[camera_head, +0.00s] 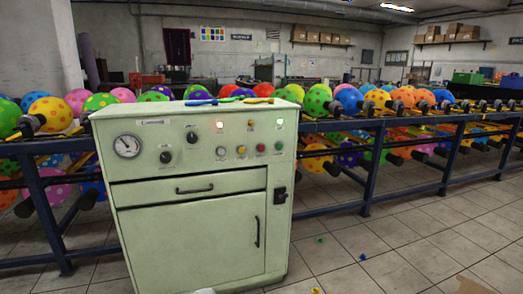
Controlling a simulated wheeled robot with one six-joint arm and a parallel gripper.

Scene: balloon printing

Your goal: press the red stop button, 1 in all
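A pale green control cabinet (190,220) stands upright on the floor, left of centre. The red button (261,148) is small and round, on the right part of its sloped panel. A green button (279,145) is to its right, and a yellow-orange button (241,150) and a white one (221,151) are to its left. A small pale shape at the bottom edge may be the tip of my gripper (205,291). Its fingers cannot be made out. Nothing visibly touches the red button.
Blue metal racks (368,170) with many coloured balloons run behind the cabinet on both sides. The cabinet has a gauge (127,145), dark knobs and a door handle (257,231) that stands out. The tiled floor (400,245) at right is open, with a few small coloured scraps.

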